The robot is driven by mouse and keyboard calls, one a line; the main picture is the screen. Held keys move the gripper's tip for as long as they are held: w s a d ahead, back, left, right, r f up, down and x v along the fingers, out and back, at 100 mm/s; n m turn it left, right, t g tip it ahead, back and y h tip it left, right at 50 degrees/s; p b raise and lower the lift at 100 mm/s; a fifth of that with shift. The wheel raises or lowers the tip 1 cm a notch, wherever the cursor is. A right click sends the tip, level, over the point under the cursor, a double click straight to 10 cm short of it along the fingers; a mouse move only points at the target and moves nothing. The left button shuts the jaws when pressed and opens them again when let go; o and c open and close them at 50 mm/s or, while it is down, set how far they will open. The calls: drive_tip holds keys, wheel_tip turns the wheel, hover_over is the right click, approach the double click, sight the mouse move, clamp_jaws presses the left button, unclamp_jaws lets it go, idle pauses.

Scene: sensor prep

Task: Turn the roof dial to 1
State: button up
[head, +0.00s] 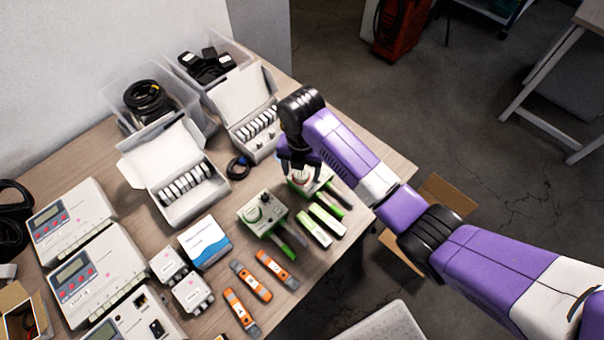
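Two grey-and-green devices with round parts on top stand on the right side of the table. The farther device (318,184) is partly hidden under my gripper (297,166). My gripper points down right over the farther device's top, at or just above its round part. My wrist hides much of that top. I cannot tell whether the fingers touch it, whether they are open, or what any dial is set to. No label reading "roof" is legible.
Green-and-white sticks (322,225) lie right of the nearer device, orange-and-grey ones (250,281) in front. A blue-and-white box (205,242), open white boxes (165,165) and clear bins (188,98) crowd the table. Grey meters (97,273) stand at left. Floor at right is mostly clear.

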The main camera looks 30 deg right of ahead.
drive_tip(key=shift+o, duration=1.1)
drive_tip(key=shift+r+p, duration=0.65)
drive_tip(key=shift+p, duration=0.15)
drive_tip(key=shift+r+p, duration=2.85)
drive_tip(key=shift+r, duration=0.15)
